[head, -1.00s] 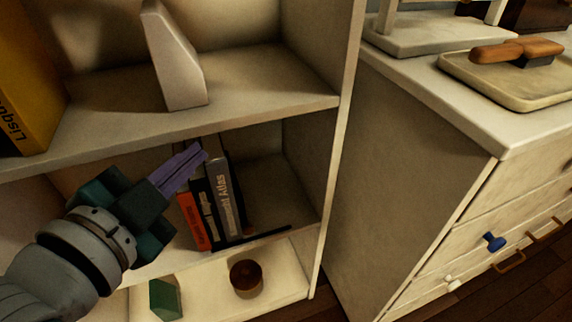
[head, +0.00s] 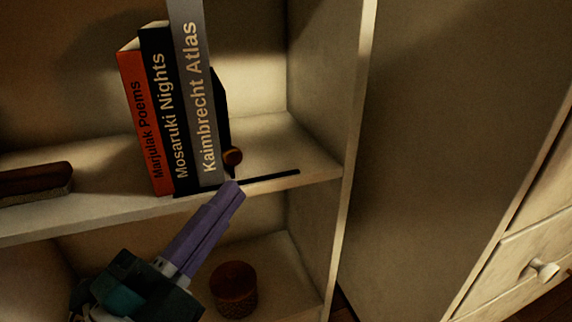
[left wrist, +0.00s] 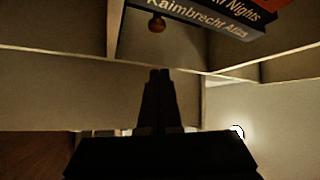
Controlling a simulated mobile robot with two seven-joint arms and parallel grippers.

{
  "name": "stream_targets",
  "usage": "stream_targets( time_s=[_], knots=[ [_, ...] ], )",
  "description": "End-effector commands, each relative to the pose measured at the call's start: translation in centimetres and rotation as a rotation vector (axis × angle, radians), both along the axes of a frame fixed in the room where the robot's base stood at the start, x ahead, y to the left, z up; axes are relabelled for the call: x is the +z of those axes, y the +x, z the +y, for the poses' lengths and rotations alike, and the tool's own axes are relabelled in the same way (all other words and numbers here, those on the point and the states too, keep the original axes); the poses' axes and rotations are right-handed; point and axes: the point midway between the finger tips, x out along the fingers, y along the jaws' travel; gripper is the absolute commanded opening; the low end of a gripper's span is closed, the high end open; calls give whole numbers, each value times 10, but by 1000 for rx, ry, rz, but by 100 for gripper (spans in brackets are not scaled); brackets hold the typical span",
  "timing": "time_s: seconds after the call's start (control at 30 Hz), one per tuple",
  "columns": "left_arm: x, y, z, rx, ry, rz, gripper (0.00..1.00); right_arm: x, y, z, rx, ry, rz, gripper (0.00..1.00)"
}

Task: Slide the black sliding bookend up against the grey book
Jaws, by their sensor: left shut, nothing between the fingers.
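The grey book (head: 200,100) stands upright on the middle shelf, at the right end of a short row. The black sliding bookend (head: 222,115) stands just right of it, with a round brown knob (head: 232,157) at its front. I cannot tell whether bookend and book touch. My left gripper (head: 238,187) is shut and empty, its purple fingertips just below the knob at the shelf's front edge. In the left wrist view the shut fingers (left wrist: 160,75) point toward the knob (left wrist: 157,24), with the grey book (left wrist: 195,14) to its right. My right gripper is out of view.
A black book (head: 163,110) and an orange book (head: 145,125) stand left of the grey one. A dark rail (head: 275,177) runs right along the shelf front. The shelf (head: 285,145) is clear right of the bookend. A brown round container (head: 234,285) is below.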

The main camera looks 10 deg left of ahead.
Motion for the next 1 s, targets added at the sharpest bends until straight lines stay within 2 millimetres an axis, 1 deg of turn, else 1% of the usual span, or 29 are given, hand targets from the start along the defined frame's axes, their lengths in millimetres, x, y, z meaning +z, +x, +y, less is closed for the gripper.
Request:
stream_targets(
  time_s=[0.17, 0.4, 0.47, 0.5, 0.57, 0.7, 0.83, 1.0],
  knots=[
    [8, 27, -7, -1, -1, -6, 0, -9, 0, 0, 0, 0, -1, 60],
    [22, 76, -20, 0, -2, -5, 0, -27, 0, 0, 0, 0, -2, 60],
    [25, 87, -23, -1, -2, -4, 0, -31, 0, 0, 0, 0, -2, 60],
    [21, 87, -19, 2, 2, 1, 0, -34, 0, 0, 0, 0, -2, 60],
    [15, 82, -10, 2, 2, 4, 0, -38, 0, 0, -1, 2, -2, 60],
    [10, 76, 4, 0, 1, 3, 0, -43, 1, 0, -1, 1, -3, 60],
    [9, 74, 9, 0, -1, 2, 0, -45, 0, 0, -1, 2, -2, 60],
    [10, 74, 11, 0, -2, 1, 0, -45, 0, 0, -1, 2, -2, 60]
  ],
)
